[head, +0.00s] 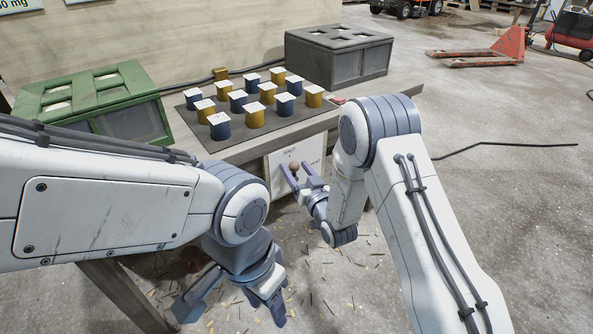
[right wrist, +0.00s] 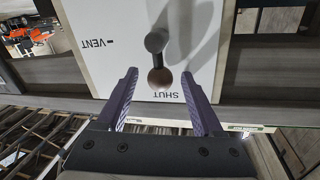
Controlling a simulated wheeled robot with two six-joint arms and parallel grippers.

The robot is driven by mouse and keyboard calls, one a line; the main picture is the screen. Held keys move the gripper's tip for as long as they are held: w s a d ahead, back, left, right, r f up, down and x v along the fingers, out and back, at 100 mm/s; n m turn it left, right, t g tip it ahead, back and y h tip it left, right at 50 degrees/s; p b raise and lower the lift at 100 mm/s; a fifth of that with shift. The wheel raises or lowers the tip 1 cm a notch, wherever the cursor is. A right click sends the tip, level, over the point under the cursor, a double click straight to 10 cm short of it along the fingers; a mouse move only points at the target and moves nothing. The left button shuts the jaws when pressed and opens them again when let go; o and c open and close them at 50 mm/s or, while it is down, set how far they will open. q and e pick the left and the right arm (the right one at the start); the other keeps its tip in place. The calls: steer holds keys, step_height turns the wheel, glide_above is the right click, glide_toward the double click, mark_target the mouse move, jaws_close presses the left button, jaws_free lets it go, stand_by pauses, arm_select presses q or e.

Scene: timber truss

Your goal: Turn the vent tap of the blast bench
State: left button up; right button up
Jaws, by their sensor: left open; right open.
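The vent tap is a dark lever with a brown ball knob (right wrist: 160,78) on a white panel (right wrist: 100,30) marked VENT and SHUT. Its knob points to the SHUT mark. In the head view, the knob (head: 294,164) shows on the panel at the bench front. My right gripper (head: 297,172) is open at the panel. In the right wrist view, its purple fingertips (right wrist: 158,76) appear on either side of the knob, with gaps on both sides. I cannot tell whether they reach its depth. My left gripper (head: 232,308) is open and empty, low before the bench.
On the bench (head: 240,150), several blue and yellow cylinders with white tops stand on a dark mat (head: 290,117). A green case (head: 90,100) is at left and a grey box (head: 340,58) behind right.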

jaws_close()
steer(key=shift+d+m, duration=0.1)
steer(key=shift+m, duration=0.2)
steer(key=shift+w+d+f+m+g+y+p, duration=0.25)
steer(key=shift+w+d+f+m+g+p, duration=0.3)
steer(key=shift+m+p, duration=1.35)
steer(key=shift+w+d+f+m+g+y+p, duration=0.35)
steer(key=shift+d+f+m+g+p, duration=0.4)
steer(key=shift+m, duration=2.4)
steer(key=shift+w+d+f+m+g+y+p, duration=0.2)
steer(key=shift+w+d+f+m+g+p, duration=0.55)
steer(key=shift+m, duration=1.8)
steer(key=shift+s+a+f+t+p, duration=0.1)
steer(key=shift+s+a+t+p, duration=0.15)
steer(key=shift+s+p, duration=0.05)
